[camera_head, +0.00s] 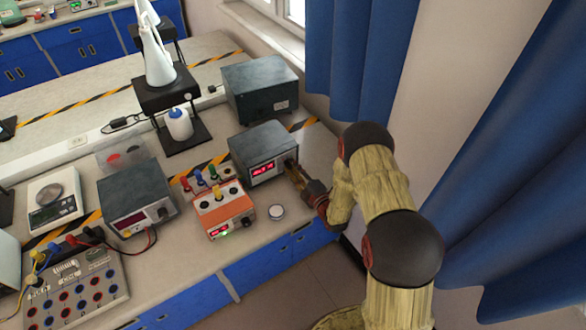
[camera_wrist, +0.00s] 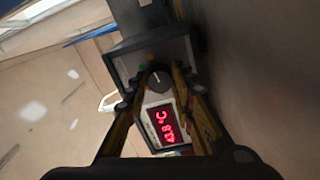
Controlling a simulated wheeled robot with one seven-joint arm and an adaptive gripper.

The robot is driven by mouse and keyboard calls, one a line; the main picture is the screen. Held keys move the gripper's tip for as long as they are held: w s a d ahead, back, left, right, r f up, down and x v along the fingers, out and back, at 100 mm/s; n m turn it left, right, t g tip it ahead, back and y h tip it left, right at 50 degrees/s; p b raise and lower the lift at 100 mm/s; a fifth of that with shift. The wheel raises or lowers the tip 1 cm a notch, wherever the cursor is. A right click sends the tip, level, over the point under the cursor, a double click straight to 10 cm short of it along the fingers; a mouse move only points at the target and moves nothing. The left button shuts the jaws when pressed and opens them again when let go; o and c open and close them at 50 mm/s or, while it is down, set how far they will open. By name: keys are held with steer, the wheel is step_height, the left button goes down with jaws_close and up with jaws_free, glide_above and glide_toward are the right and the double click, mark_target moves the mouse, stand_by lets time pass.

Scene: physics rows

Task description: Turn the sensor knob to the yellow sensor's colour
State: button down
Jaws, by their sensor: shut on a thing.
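The grey meter box (camera_head: 262,152) with a red lit display stands near the right end of the bench. In the wrist view its display (camera_wrist: 167,126) shows a reading in °C, seen sideways. The dark sensor knob (camera_wrist: 159,81) sits beside the display, with a light pointer line. A yellow mark (camera_wrist: 152,57) and a green mark (camera_wrist: 142,67) are near it; which mark the line meets is not clear. My gripper (camera_head: 296,172) is at the box's right front, its fingers (camera_wrist: 158,88) shut on the knob. The gripper hides the knob in the head view.
An orange box (camera_head: 230,216) with a yellow-topped piece (camera_head: 218,193) stands in front, beside red, blue and green-topped pieces. Another meter (camera_head: 138,199) is left, and a dark box (camera_head: 260,88) behind. Blue curtains hang right.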

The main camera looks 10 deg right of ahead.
steer(key=c, duration=1.5)
jaws_free()
steer(key=v, duration=1.2)
